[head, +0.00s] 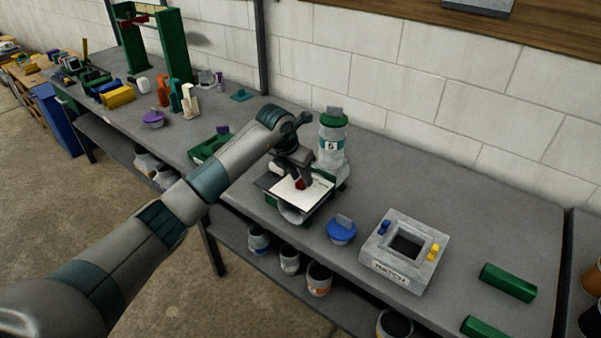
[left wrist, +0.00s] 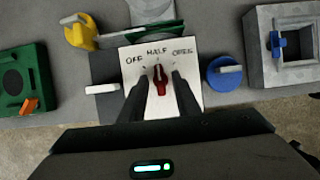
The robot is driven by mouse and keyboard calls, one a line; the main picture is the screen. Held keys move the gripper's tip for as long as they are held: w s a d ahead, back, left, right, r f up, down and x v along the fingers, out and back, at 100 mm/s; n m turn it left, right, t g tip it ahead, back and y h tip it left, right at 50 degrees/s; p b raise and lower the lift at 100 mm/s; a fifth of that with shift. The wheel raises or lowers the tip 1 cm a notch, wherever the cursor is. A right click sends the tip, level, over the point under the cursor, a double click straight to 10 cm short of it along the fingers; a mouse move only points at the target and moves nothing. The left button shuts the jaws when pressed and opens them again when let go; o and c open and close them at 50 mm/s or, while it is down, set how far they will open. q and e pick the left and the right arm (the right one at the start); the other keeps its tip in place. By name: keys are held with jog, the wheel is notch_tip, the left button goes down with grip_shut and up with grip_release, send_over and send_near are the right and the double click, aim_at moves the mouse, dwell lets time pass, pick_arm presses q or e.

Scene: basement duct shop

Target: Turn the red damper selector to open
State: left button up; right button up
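The red damper selector (head: 300,184) is on a white plate (head: 316,192) on the bench. In the left wrist view the red selector (left wrist: 160,82) sits below the words OFF, HALF and OPEN on the white plate (left wrist: 191,107). Its narrow end points up, about at HALF. My left gripper (head: 297,181) reaches down over the plate. In the left wrist view my left gripper (left wrist: 160,78) has one finger on each side of the selector, with white plate showing between each finger and the selector. My right gripper is not in view.
A canister (head: 331,143) with a green lid stands just behind the plate. A blue knob-topped disc (head: 341,230) and a grey block with a square opening (head: 386,270) are to the right. Green bars (head: 508,282) lie farther right. Pots (head: 319,279) stand on the lower shelf.

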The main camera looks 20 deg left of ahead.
pick_arm(q)
jog(key=shift+f, duration=0.25)
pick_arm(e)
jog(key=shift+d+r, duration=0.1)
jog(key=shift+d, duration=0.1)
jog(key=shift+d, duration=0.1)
pick_arm(q)
jog(key=shift+c, duration=0.6)
grip_shut()
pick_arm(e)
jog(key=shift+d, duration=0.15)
